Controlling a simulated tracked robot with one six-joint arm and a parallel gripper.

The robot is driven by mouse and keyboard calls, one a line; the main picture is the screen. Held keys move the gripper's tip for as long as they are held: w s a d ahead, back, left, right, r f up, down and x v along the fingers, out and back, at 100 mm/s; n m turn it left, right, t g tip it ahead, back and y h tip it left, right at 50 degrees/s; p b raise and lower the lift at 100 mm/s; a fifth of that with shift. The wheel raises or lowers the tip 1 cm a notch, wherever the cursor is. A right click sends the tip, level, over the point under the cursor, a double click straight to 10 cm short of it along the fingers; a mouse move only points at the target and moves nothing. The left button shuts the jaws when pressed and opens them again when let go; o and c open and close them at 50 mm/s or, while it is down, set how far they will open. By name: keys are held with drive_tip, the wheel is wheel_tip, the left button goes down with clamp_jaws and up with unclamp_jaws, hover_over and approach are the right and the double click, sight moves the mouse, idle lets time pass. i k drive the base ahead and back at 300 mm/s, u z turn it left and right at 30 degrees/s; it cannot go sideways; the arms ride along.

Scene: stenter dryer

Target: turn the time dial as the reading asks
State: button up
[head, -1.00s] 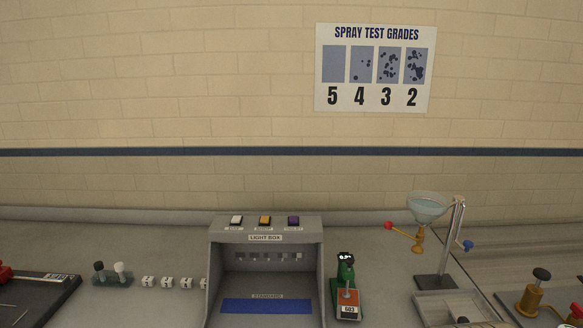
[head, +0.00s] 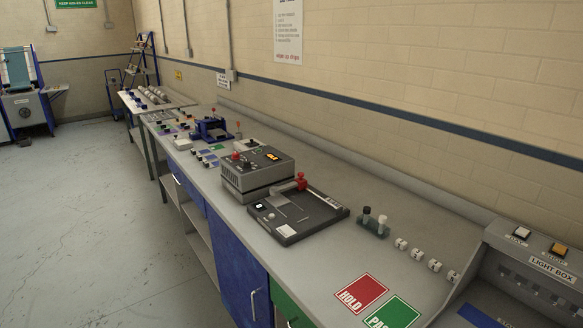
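A grey boxy instrument (head: 232,180) stands on the bench in the middle of the head view. Its sloped top carries a small lit orange display (head: 271,156), a red knob (head: 236,156) and other small dark controls. The digits are too small to read. I cannot tell whether any of these controls is the time dial. My gripper is not in view.
A dark flat plate device (head: 310,222) with a red handle (head: 301,181) lies in front of the instrument. HOLD (head: 361,293) and PASS (head: 392,313) cards and the light box (head: 530,262) are nearer right. The floor (head: 90,220) left of the bench is clear.

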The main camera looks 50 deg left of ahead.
sight(247, 163)
drive_tip(key=u, duration=0.55)
drive_tip(key=k, duration=1.25)
drive_tip(key=u, duration=0.65)
drive_tip(key=i, duration=0.75)
drive_tip(key=u, duration=0.65)
drive_tip(key=i, duration=0.5)
drive_tip(key=u, duration=1)
